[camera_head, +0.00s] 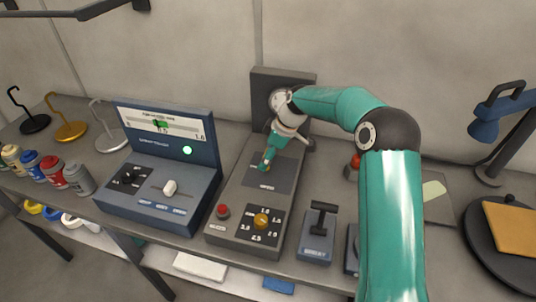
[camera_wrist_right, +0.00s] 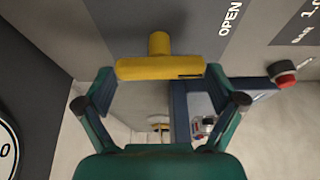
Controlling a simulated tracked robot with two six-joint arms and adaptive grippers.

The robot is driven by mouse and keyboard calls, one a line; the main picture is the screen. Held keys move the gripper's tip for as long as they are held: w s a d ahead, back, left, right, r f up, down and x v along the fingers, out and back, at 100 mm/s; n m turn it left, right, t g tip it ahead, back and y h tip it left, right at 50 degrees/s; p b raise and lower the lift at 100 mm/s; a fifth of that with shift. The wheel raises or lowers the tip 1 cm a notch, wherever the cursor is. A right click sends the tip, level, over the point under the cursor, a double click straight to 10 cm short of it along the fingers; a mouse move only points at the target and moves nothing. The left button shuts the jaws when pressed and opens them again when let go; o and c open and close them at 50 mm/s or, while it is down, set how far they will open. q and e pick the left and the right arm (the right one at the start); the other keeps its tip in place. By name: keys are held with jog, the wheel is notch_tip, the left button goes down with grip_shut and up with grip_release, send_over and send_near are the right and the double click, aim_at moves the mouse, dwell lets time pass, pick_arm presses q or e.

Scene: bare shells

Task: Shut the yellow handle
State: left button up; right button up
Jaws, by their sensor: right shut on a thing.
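The yellow handle (camera_wrist_right: 160,69) is a T-shaped bar on a short stem, set on a dark panel, and it lies crosswise between my right fingers in the right wrist view. My right gripper (camera_wrist_right: 160,82) is shut on it, with a finger at each end of the bar. In the head view, my right gripper (camera_head: 268,158) points down at the dark plate (camera_head: 267,181) on the grey console, and it mostly hides the handle. The word OPEN (camera_wrist_right: 230,18) is printed on the panel beside the handle. My left gripper is not in view.
The grey console (camera_head: 223,235) has a red button (camera_head: 223,211) and a yellow knob (camera_head: 262,221) in front. A blue meter box (camera_head: 150,212) stands left of it, and a black T-lever (camera_head: 318,220) stands right. A blue lamp (camera_head: 487,128) is at the far right.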

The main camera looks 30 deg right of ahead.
jog(key=m+h+b, duration=0.1)
jog(key=m+b, duration=0.2)
jog(key=shift+f+m+t+b, duration=0.1)
jog(key=shift+m+t+b, duration=0.2)
jog(key=shift+t+b, duration=0.1)
jog(key=m+h+b, duration=0.1)
jog(key=m+b, duration=0.1)
jog(key=m, duration=0.1)
jog(key=shift+a+m, duration=0.1)
jog(key=shift+m, duration=0.2)
jog(key=m+h+b, duration=0.2)
jog(key=m+b, duration=0.1)
jog(key=m, duration=0.1)
jog(key=shift+a+m, duration=0.15)
jog(key=shift+m, duration=0.15)
jog(key=m+h+b, duration=0.1)
jog(key=m, duration=0.1)
jog(key=shift+w+m+b, duration=0.1)
jog(key=shift+m+b, duration=0.2)
jog(key=shift+b, duration=0.1)
jog(key=shift+r+m+g+h+b, duration=0.25)
jog(key=shift+m+g+h+b, duration=0.3)
jog(key=shift+m, duration=1.15)
jog(key=o, duration=0.8)
jog(key=shift+a, duration=0.1)
